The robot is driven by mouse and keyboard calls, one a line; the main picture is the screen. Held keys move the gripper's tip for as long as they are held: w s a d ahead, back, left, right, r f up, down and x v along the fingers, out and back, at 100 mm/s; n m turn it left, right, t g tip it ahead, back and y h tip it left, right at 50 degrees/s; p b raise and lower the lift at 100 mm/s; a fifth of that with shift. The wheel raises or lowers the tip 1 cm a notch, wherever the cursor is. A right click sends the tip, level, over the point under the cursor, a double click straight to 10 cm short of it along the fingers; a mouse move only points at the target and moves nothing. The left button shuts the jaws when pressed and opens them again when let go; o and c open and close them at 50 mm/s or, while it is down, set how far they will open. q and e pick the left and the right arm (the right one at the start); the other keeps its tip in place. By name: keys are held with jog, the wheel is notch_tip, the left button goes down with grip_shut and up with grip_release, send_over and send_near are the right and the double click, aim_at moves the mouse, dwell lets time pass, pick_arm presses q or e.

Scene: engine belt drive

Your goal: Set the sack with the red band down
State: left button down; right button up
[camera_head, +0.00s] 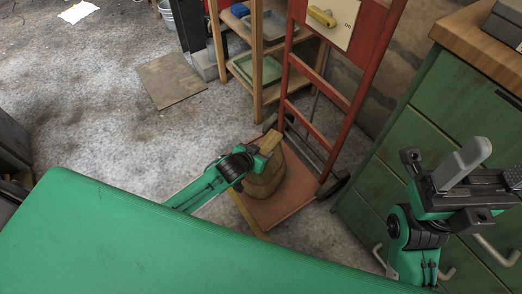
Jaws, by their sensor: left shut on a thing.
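A tan-brown sack (265,182) is at the red hand truck's base plate (293,205). My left gripper (264,150) is shut on the top of the sack. The arm and gripper hide part of it, and I cannot make out a red band on it. I cannot tell whether the sack's bottom touches the plate. My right gripper (462,165) is raised at the right, in front of the green cabinet and away from the sack. Its jaw state is unclear.
The red hand truck frame (325,86) stands behind the sack, beside a wheel (333,186). A wooden shelf (257,62) with a green tray (258,69) is behind it. The green cabinet (415,140) closes off the right. A cardboard sheet (170,80) lies on otherwise open floor at left.

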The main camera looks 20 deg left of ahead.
pick_arm(q)
jog(key=shift+w+r, duration=0.2)
jog(key=c, duration=0.6)
grip_release()
jog(key=shift+s+f, duration=0.2)
jog(key=shift+f, duration=0.05)
